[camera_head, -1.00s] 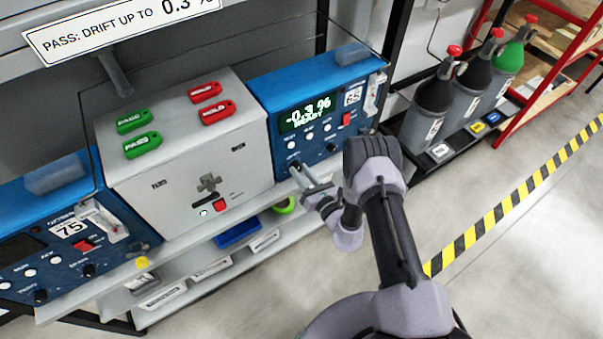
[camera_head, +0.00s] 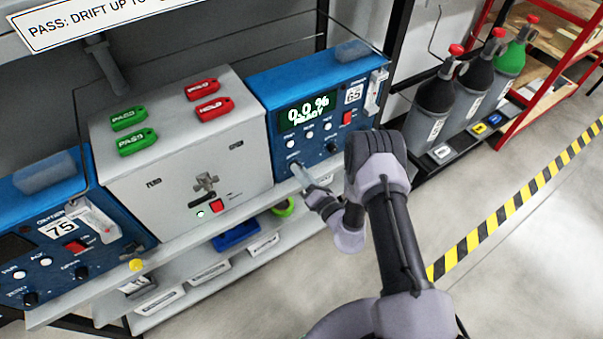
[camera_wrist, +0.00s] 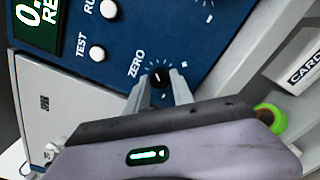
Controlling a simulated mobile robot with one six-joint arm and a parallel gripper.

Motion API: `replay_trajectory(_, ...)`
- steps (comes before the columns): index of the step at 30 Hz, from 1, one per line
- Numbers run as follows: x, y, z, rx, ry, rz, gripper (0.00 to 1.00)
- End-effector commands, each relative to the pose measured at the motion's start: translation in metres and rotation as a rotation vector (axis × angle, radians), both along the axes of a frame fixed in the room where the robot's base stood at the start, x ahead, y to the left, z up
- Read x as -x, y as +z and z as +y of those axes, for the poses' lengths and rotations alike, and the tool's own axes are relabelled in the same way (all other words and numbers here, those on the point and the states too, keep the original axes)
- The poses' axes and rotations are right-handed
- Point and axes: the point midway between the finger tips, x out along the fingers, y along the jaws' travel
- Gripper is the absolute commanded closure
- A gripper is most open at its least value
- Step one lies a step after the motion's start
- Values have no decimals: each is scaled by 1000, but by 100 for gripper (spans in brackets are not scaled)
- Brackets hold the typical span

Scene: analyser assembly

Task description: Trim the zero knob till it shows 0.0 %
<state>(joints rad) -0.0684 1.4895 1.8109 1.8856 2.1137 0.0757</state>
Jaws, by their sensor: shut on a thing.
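The blue analyser numbered 65 (camera_head: 262,88) stands on the shelf at the middle right in the head view. Its display (camera_head: 307,110) reads 0.0 % with READY below. In the wrist view the black zero knob (camera_wrist: 158,77) sits beside the ZERO label, with a white mark on its face. My gripper (camera_wrist: 160,92) has one finger on each side of the knob and is shut on it. In the head view my gripper (camera_head: 298,172) is at the lower left of the panel, and the knob is mostly hidden there.
A grey box (camera_head: 160,185) with green PASS and red HOLD tags stands left of the analyser. Another blue analyser, numbered 75 (camera_head: 40,240), is further left. Gas bottles (camera_head: 432,110) stand at the right. The floor beyond the striped tape (camera_head: 500,215) is clear.

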Motion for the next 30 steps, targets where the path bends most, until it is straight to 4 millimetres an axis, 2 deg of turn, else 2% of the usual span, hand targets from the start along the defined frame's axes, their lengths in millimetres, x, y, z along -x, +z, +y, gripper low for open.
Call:
replay_trajectory(14, 1, -1, 0, -11, 2, 11, 100)
replay_trajectory(15, 1, -1, 0, -11, 2, 11, 68)
replay_trajectory(18, 1, -1, 0, -11, 2, 11, 50)
replay_trajectory(27, 1, 0, 0, -11, 0, 9, 50)
replay_trajectory(30, 9, 0, -6, -11, 0, 10, 50)
